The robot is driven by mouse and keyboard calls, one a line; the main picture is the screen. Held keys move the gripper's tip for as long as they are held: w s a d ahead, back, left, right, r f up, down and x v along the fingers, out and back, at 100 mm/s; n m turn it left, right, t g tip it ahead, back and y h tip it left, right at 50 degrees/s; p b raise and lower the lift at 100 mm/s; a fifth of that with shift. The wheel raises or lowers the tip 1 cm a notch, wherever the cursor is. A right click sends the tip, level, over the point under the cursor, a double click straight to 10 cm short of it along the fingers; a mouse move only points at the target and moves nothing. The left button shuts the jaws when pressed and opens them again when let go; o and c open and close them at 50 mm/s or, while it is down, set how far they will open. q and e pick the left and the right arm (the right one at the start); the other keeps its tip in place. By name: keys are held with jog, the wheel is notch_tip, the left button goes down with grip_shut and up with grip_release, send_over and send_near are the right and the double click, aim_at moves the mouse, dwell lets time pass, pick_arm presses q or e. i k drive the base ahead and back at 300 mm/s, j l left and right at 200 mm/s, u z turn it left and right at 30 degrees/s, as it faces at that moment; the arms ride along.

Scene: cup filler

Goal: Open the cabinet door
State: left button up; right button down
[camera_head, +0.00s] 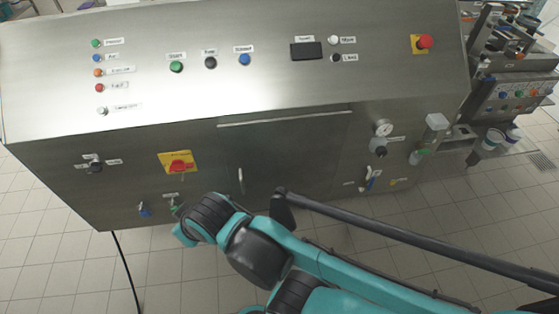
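The cabinet door (290,150) is a steel panel in the middle of the machine's front, and it looks shut. Its upright handle (240,180) is near the door's left edge. One teal and black arm of mine reaches in from the bottom right. Its black wrist is just below and left of the handle, with a gap to it in the picture. I see no gripper fingers on this arm. My other arm does not show.
A yellow plate with a red rotary switch (178,166) is left of the door. A pressure gauge (382,128) and valves are right of it. A dark bar (400,235) slants across in front. Buttons line the sloped panel (140,50). Tiled floor is open at left.

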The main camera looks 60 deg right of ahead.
aim_at(302, 155)
jog(key=l+z, duration=0.15)
jog(key=z, duration=1.95)
jog(key=k+l, duration=0.15)
jog(key=k, duration=0.45)
